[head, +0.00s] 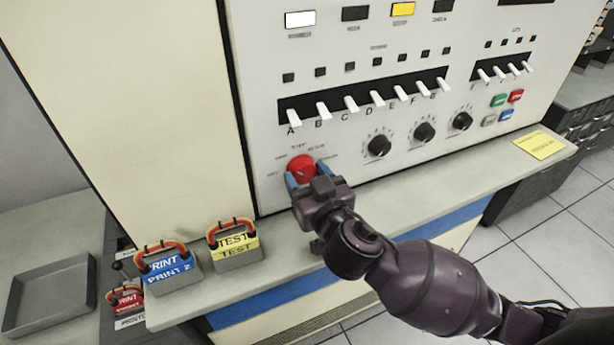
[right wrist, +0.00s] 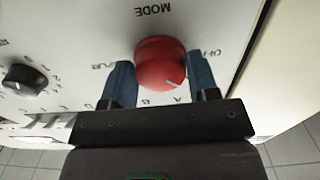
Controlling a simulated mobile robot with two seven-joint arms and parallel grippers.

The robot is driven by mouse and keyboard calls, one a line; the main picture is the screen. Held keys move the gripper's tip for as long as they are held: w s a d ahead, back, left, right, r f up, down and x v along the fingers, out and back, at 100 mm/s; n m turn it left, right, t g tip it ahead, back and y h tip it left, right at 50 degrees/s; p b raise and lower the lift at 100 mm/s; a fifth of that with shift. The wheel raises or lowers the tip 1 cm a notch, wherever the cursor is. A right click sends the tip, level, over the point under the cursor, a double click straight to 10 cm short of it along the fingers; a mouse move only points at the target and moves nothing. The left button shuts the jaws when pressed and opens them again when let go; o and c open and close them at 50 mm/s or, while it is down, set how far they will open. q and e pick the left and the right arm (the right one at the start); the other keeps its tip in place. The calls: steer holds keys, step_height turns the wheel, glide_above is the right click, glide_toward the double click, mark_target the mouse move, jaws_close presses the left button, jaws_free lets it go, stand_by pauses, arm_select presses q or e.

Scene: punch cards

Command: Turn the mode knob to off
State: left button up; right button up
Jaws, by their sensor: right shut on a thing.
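The red mode knob (head: 301,166) sits on the pale front panel, low at its left end. It also shows in the right wrist view (right wrist: 158,62), where the word MODE appears upside down above it. A short white line on the knob's face points to the lower right in that view. The small labels around the knob are too blurred or hidden to read surely. My right gripper (head: 306,176) is at the knob, with its blue fingers on either side; the right wrist view shows the gripper (right wrist: 160,80) shut around it. My left gripper is not in view.
Black knobs (head: 424,132) and a row of white switches (head: 351,104) are right of and above the mode knob. A ledge (head: 420,196) runs below the panel. Yellow (head: 238,246) and blue (head: 170,272) plugboards stand left, with a grey tray (head: 48,292) beyond.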

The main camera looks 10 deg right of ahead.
steer(key=n+p, duration=0.1)
steer(key=n, duration=0.3)
steer(key=shift+p, duration=0.35)
steer(key=shift+d+n, duration=0.1)
steer(key=shift+n, duration=2.2)
steer(key=o, duration=0.9)
steer(key=s+d+b, duration=0.1)
steer(key=s+d, duration=0.1)
steer(key=s, duration=0.8)
steer(key=shift+s+b, duration=0.3)
steer(key=shift+b, duration=0.05)
